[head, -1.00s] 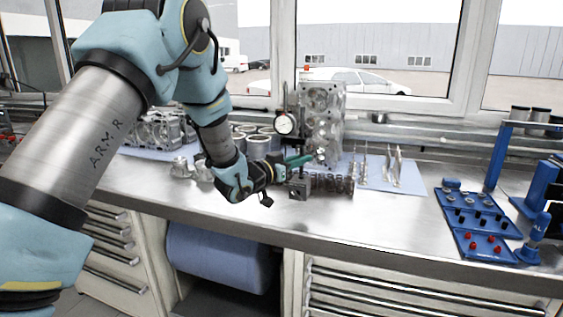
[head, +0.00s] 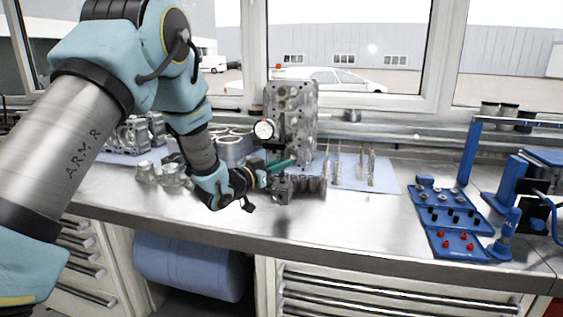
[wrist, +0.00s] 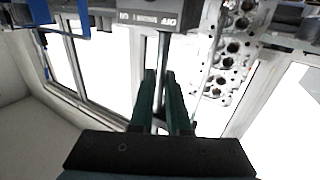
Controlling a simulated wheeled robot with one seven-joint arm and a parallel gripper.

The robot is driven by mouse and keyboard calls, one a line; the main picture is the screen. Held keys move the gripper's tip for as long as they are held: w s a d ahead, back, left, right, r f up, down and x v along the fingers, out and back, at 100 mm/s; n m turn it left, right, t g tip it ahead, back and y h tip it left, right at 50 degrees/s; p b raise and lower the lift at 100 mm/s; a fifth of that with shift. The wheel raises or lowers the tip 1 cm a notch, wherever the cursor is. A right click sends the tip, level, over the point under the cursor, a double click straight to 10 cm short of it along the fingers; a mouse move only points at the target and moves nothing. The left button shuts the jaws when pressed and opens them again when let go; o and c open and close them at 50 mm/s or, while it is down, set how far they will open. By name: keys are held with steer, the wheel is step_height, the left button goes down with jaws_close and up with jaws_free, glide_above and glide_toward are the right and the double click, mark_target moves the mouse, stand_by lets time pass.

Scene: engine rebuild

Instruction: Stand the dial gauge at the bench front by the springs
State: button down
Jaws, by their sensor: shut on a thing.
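The dial gauge has a round white dial (head: 264,129) on a dark post, above a small grey block base (head: 283,190). It looks upright. My gripper (head: 286,164) comes from the left with green fingers shut on the post. In the wrist view my gripper (wrist: 160,76) has a finger on each side of the post (wrist: 163,50), and the base (wrist: 152,18) with OFF and ON lettering shows beyond. The springs (head: 313,186) stand in a short row just right of the base, partly hidden by it. I cannot tell whether the base touches the bench.
The cylinder head (head: 298,105) stands upright behind the gauge, with valves (head: 352,166) on a blue mat right of it. Pistons (head: 160,172) and cylinder liners (head: 232,148) are at left. A blue tray (head: 455,246) is at right. The bench front (head: 350,225) is clear.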

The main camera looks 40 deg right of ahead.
mark_target(281, 183)
steer(key=shift+f+b, duration=1.3)
steer(key=shift+f, duration=0.45)
steer(key=shift+f+b, duration=0.35)
steer(key=shift+b, duration=0.05)
steer(key=c, duration=0.8)
jaws_free()
steer(key=shift+c, duration=0.2)
steer(key=shift+o, duration=0.2)
steer(key=shift+a+f, duration=0.1)
steer(key=shift+f, duration=0.2)
steer(key=s+a+b, duration=0.1)
steer(key=a+b, duration=0.2)
steer(key=a, duration=0.7)
steer(key=shift+a+r, duration=0.2)
steer(key=shift+a, duration=0.1)
